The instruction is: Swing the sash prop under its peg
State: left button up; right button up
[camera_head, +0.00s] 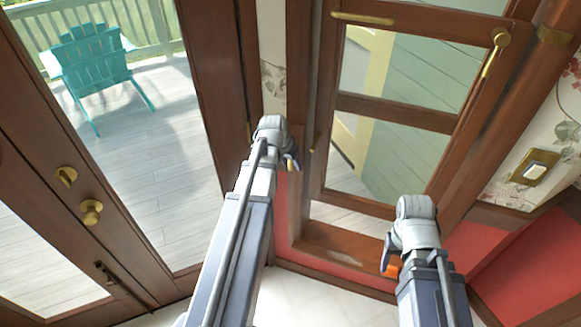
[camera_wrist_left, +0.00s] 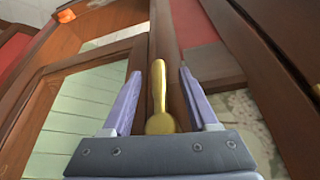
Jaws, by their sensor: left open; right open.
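My left gripper (camera_head: 292,162) is open beside the left edge of the window frame. In the left wrist view, a brass lever with a round end (camera_wrist_left: 159,92) lies between its two spread fingers (camera_wrist_left: 171,67), with space on both sides. It looks like the sash prop, but I cannot be sure. A small brass piece (camera_head: 314,144) shows near this gripper in the head view. A similar brass lever (camera_head: 495,52) is on the right side of the window sash (camera_head: 400,110). I cannot make out the peg. My right gripper (camera_head: 389,262) is open and empty, low in front of the sash's right side.
A brass bar (camera_head: 362,18) is on the sash's upper rail. A wooden sill (camera_head: 345,250) lies below the window. A glazed door with a brass knob (camera_head: 91,211) stands at left. A light switch (camera_head: 535,168) is on the right wall.

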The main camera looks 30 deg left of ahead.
pick_arm(q)
grip_shut()
dwell(0.5)
dwell(0.9)
